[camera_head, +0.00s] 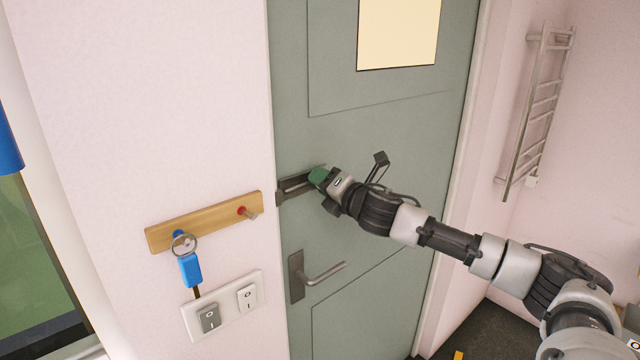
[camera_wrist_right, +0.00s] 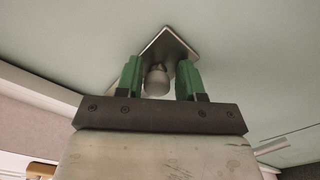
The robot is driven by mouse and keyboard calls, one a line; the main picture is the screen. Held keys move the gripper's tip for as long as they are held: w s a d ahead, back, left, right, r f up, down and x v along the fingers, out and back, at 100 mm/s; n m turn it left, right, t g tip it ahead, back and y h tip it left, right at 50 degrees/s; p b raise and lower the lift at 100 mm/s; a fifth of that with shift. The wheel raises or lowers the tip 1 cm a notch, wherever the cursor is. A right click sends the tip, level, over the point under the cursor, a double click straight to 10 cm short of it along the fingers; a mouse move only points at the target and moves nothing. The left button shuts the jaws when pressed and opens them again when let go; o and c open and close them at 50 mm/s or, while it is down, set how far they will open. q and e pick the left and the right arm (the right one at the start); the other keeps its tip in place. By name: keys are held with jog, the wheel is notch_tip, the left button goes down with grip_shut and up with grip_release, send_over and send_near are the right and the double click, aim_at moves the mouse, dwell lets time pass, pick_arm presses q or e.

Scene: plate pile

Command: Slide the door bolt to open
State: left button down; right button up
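The door bolt (camera_head: 292,188) is a dark metal fitting at the left edge of the grey-green door (camera_head: 350,130), above the handle. My right gripper (camera_head: 318,178) is at the bolt's right end and hides part of it. In the right wrist view, the bolt's round metal knob (camera_wrist_right: 157,82) stands between the two green fingers of my right gripper (camera_wrist_right: 160,80), in front of a metal plate (camera_wrist_right: 168,45). The fingers are apart, with a narrow gap showing on each side of the knob. My left gripper is not in view.
A door handle (camera_head: 322,273) sits below the bolt. On the wall to the left are a wooden key rack (camera_head: 205,218) with a blue-tagged key (camera_head: 190,268) and a switch panel (camera_head: 225,305). A towel rail (camera_head: 535,110) is on the right wall.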

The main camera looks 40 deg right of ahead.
jog(key=shift+o, duration=1)
jog(key=shift+d, duration=0.1)
jog(key=shift+s+f, duration=0.1)
jog(key=shift+s, duration=0.05)
jog(key=s+b, duration=1)
jog(key=shift+s+d+b, duration=0.3)
jog(key=shift+d, duration=0.05)
